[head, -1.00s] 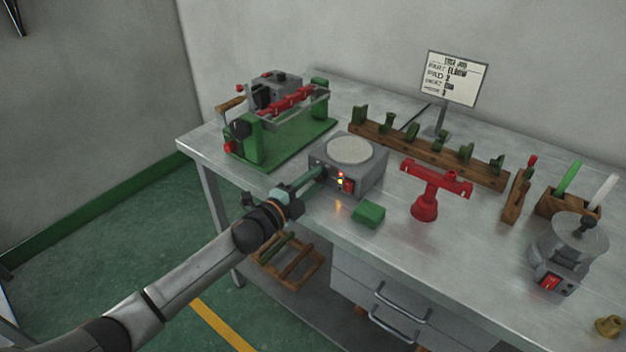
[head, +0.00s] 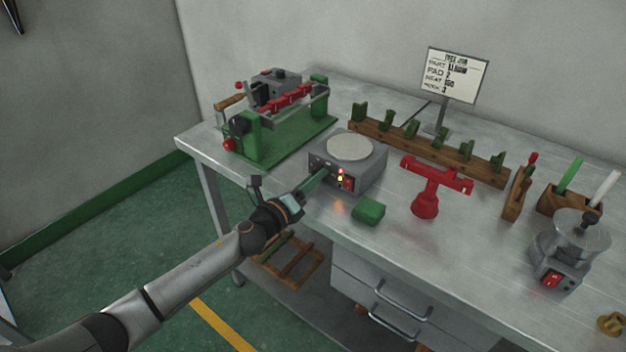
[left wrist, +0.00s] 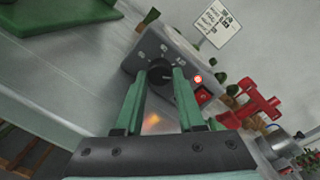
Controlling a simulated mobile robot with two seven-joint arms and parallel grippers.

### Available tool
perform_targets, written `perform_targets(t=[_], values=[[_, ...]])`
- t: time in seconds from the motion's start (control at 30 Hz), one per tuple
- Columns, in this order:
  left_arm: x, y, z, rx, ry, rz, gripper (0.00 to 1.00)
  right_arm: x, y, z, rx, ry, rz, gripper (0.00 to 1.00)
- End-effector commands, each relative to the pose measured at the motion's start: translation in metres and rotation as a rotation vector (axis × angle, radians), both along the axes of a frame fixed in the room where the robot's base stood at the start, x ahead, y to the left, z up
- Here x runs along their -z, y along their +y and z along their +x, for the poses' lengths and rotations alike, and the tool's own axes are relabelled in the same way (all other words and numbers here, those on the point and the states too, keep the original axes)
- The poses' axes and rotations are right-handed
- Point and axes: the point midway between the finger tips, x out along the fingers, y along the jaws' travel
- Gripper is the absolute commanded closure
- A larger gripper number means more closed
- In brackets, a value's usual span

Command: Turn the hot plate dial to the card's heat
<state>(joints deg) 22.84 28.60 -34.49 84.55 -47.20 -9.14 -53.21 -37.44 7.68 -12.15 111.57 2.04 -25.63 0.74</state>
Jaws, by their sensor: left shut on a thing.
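The hot plate (head: 349,165) is a grey box with a pale round top, standing near the table's front edge. Its black dial (left wrist: 160,77) sits on the front face, with marks around it too small to read. My left gripper (head: 322,174) reaches the front face from the left. In the left wrist view its two green fingers (left wrist: 162,82) are shut on the dial, one on each side. A lit lamp (left wrist: 197,79) and a red switch (left wrist: 204,95) are right of the dial. The white card (head: 453,76) stands behind; its heat line looks like 350 or 50, blurred. My right gripper is not in view.
A green block (head: 368,211) lies just in front of the hot plate. A red stand (head: 426,190) is to its right, and a green-based machine (head: 262,152) to its left. A wooden rack (head: 430,151) with green pieces runs behind.

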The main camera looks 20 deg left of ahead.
Motion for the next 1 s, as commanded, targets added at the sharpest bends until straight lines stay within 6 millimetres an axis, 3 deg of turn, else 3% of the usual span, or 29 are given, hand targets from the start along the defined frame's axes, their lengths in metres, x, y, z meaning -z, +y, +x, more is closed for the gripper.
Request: perform_targets(t=[0.5,1.0], values=[[0.0018,0.0007,0.0002,0.0,-0.145,0.403,1.0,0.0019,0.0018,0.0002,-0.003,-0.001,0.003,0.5],[0.0022,0.001,0.0001,0.001,-0.197,0.547,1.0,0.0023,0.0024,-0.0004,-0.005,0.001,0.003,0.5]])
